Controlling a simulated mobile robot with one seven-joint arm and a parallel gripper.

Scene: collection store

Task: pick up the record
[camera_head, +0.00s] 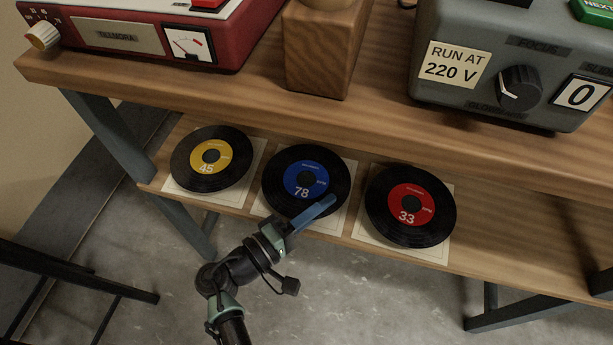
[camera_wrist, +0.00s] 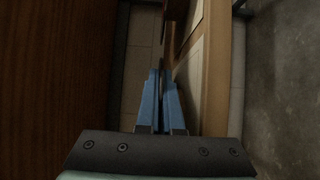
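Three black records lie in a row on the lower shelf, each over a pale square card. The left one has a yellow label marked 45 (camera_head: 211,156), the middle one a blue label marked 78 (camera_head: 306,179), the right one a red label marked 33 (camera_head: 410,203). My gripper (camera_head: 325,205) is at the near right edge of the blue-label record, with a blue finger overlapping its rim. In the wrist view the two blue fingers (camera_wrist: 163,90) are close together with a narrow dark gap. I cannot tell whether they clamp the rim.
The wooden tabletop (camera_head: 375,110) overhangs the shelf (camera_head: 500,235) from behind and above. On it stand a red device (camera_head: 130,38), a wooden block (camera_head: 322,50) and a grey device (camera_head: 500,75). Dark legs (camera_head: 110,135) stand at the left. The shelf right of the red-label record is bare.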

